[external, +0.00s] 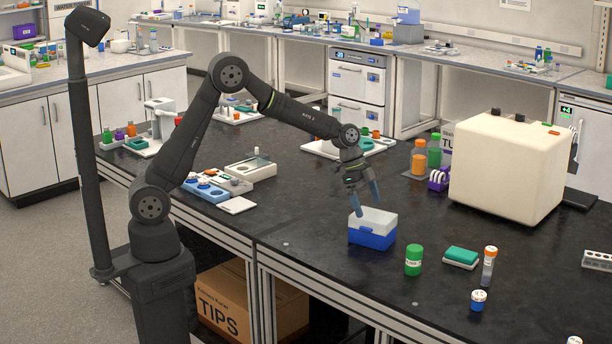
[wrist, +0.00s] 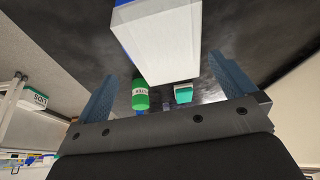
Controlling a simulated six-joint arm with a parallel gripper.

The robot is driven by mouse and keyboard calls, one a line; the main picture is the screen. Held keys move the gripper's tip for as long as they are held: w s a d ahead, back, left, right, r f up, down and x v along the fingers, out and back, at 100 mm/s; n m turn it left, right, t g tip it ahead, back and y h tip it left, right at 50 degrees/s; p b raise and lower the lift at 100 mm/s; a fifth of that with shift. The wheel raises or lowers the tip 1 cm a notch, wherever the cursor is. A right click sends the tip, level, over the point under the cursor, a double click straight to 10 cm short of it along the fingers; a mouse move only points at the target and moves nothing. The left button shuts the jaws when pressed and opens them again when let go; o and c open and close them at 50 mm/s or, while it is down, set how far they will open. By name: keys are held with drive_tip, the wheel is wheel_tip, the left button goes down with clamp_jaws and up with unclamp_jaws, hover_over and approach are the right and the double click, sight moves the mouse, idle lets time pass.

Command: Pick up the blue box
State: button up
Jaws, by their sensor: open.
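The blue box (external: 372,236) stands on the black bench top, with a white upper part over a blue lower part. In the wrist view the box (wrist: 160,45) fills the upper middle, mostly its white part, with a blue strip at its left edge. My gripper (external: 367,202) is open, its blue fingers pointing down just above the box, one finger near its left side. In the wrist view the fingers of my gripper (wrist: 165,85) stand apart on either side of the box. I cannot tell whether a finger touches it.
A green-capped jar (external: 413,260) stands right of the box, and a green-topped block (external: 461,257) lies beyond it. A large cream machine (external: 515,165) stands behind.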

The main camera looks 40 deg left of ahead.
sight(371, 215)
drive_tip(key=shift+x, duration=3.05)
drive_tip(key=shift+w+a, duration=0.1)
drive_tip(key=shift+a, duration=0.05)
drive_tip(key=shift+c, duration=0.4)
drive_tip(key=c, duration=0.7)
